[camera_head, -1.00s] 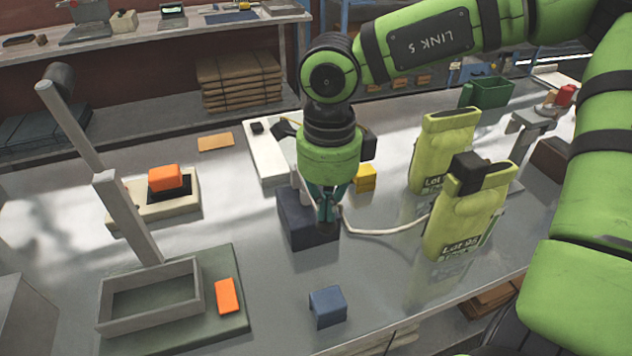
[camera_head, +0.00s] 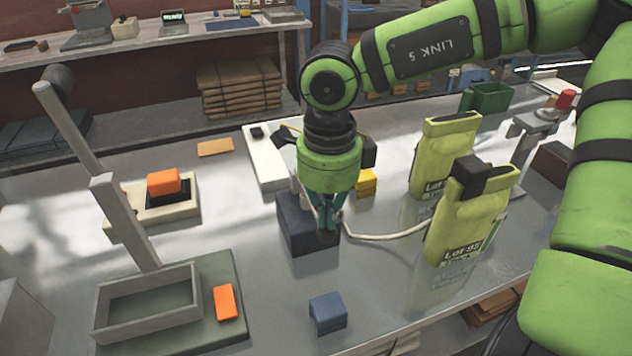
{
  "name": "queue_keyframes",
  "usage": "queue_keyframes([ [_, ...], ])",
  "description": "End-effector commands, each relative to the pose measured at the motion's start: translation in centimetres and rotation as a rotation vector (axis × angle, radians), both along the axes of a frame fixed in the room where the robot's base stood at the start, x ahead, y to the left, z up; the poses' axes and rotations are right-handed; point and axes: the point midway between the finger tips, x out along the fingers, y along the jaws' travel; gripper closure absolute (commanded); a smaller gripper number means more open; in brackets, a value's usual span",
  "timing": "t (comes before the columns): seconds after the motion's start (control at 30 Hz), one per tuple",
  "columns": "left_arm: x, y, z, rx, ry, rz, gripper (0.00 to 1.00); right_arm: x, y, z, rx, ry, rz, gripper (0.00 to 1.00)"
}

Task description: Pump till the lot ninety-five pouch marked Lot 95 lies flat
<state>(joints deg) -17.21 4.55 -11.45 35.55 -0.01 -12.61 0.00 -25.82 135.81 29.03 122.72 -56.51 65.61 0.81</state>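The yellow-green pouch marked Lot 95 (camera_head: 467,222) stands upright at the right of the table, with a black block (camera_head: 470,176) at its top. Its front still bulges and is not flat. A pale hose (camera_head: 385,237) runs from its side to the dark blue-grey box (camera_head: 298,228), which looks like the pump. My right gripper (camera_head: 328,228) points down at the right front of this box, its fingers close together. The gripper hides part of the box, and I cannot tell if the tips touch it. My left gripper is not in view.
A second yellow-green pouch (camera_head: 443,155) stands behind, its label partly hidden. A small blue block (camera_head: 328,311) lies in front of the pump. A grey tray (camera_head: 150,338) and orange blocks (camera_head: 225,302) are at left. The table between is clear.

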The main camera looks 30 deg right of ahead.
Motion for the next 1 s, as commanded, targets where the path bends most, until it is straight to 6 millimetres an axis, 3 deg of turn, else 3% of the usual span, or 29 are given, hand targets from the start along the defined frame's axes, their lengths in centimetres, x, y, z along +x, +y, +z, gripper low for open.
queue_keyframes([
  [1.0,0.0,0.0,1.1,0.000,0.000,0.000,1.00,0.2,-0.1,2.1,-0.001,-0.001,0.000,1.00],
])
